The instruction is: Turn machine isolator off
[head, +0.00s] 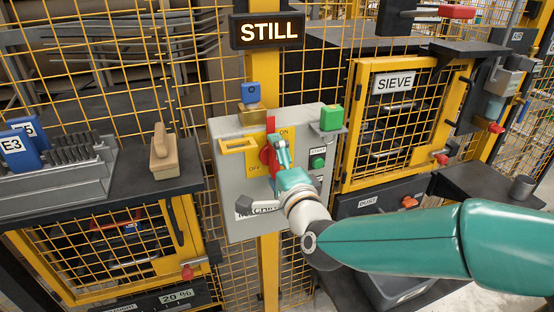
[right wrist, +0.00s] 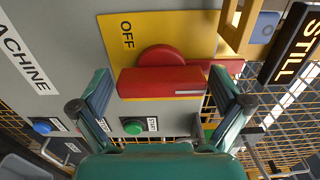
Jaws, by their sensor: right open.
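The grey machine panel (head: 232,200) carries a yellow plate (right wrist: 115,35) marked ON and OFF. The isolator is a red rotary handle (right wrist: 160,81) on that plate. It stands upright on the panel, its white mark at the upper end, on the ON side; it also shows in the head view (head: 265,156), partly hidden by my gripper. My right gripper (right wrist: 162,88) is open in front of the handle, one finger near each end of it. I cannot tell whether the fingers touch it. The gripper also shows in the head view (head: 281,155). My left gripper is out of view.
A lit STILL sign (head: 268,31) hangs above the panel. A green button (right wrist: 133,127) and a blue button (right wrist: 42,127) sit on the panel near my fingers. A green block (head: 331,117) and a blue padlock (head: 249,92) are at its top. Yellow mesh fencing surrounds it.

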